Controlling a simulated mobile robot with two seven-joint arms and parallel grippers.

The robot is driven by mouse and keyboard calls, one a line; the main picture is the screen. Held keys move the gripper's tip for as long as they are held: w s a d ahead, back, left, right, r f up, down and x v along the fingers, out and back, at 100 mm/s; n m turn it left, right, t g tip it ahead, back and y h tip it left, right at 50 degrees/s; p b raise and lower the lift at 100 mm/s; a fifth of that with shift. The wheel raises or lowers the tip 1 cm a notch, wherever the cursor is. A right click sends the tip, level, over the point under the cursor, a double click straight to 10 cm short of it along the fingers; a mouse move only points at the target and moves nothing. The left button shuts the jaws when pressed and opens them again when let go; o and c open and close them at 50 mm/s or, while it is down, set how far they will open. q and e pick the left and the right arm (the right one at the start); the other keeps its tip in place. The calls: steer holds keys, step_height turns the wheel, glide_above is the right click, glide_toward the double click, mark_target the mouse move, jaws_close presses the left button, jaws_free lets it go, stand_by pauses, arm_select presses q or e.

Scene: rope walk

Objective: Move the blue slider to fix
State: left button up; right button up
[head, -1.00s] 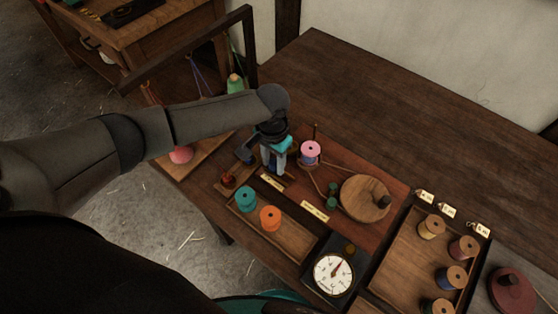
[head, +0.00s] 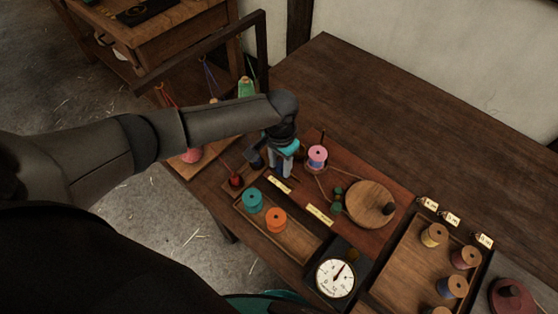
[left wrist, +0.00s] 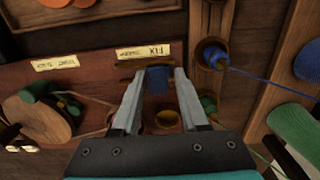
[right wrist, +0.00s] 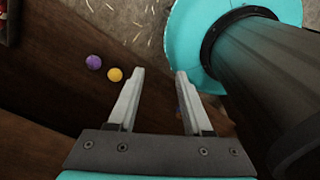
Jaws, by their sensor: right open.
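The blue slider (left wrist: 158,80) shows in the left wrist view as a small blue block at a slot beside the pale label reading FIX (left wrist: 143,52). My left gripper (left wrist: 160,73) is over it, fingers apart, one on each side of the block. I cannot tell whether they touch it. In the head view my left gripper (head: 282,172) points down at the board behind the FIX label (head: 279,185), and the slider is mostly hidden by the fingers. My right gripper (right wrist: 159,72) is open and empty, away from the board, above the dark wood and floor.
A pink spool (head: 317,154) and a round wooden disc (head: 369,204) stand right of my left gripper. Teal (head: 252,200) and orange (head: 276,219) spools sit in a front tray. A dial (head: 335,278) is nearer. A blue-thread spool (left wrist: 213,54) is close beside the left fingers.

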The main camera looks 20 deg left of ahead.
arm_select(q)
steer(key=shift+r+p, duration=3.55)
steer(key=shift+p, duration=0.6)
steer(key=shift+f, duration=0.1)
steer(key=shift+s, duration=0.1)
